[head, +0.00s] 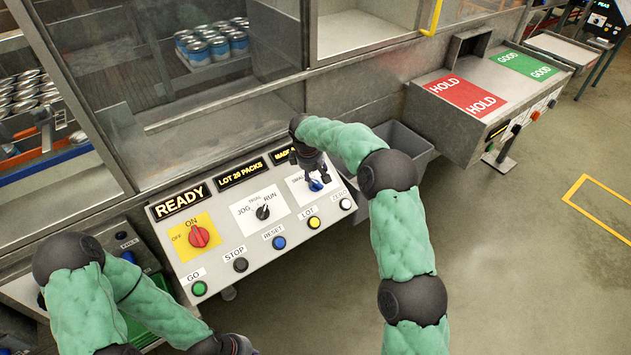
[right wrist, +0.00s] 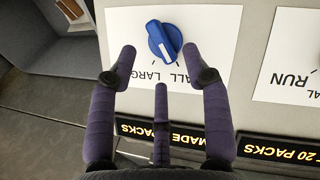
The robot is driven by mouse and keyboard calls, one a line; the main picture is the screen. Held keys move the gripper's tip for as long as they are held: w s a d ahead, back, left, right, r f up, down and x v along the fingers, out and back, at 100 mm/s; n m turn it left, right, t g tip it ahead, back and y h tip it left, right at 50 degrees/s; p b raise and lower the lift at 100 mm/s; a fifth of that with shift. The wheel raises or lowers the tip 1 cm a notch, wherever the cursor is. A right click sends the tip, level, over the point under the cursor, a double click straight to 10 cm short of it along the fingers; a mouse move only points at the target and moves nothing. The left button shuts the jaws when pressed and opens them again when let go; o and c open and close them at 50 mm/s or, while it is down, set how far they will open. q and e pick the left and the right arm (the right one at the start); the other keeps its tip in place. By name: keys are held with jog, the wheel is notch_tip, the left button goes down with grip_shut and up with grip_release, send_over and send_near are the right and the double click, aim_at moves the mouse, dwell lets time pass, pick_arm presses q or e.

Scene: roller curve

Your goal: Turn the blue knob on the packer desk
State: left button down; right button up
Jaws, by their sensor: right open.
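The blue knob (head: 316,185) sits on a white label plate at the right part of the packer desk (head: 190,268). In the right wrist view the blue knob (right wrist: 164,40) is upright on its plate, with "LARGE" and part of "SMALL" readable beside it. My right gripper (head: 312,176) is over the knob in the head view. In the right wrist view my right gripper (right wrist: 160,60) is open, with its fingers spread on either side of the knob and apart from it. My left gripper (head: 240,346) is only partly seen at the bottom edge; its fingers are not clear.
The desk also has a red knob (head: 199,237), a black JOG/RUN knob (head: 263,212) and a row of push buttons, including a yellow one (head: 314,222). A grey bin (head: 405,140) stands behind my right arm. A HOLD/GOOD bench (head: 440,118) is at the right.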

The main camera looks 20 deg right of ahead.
aim_at(316, 181)
jog(key=shift+b+x, duration=0.3)
jog(key=shift+x, duration=1.5)
grip_shut()
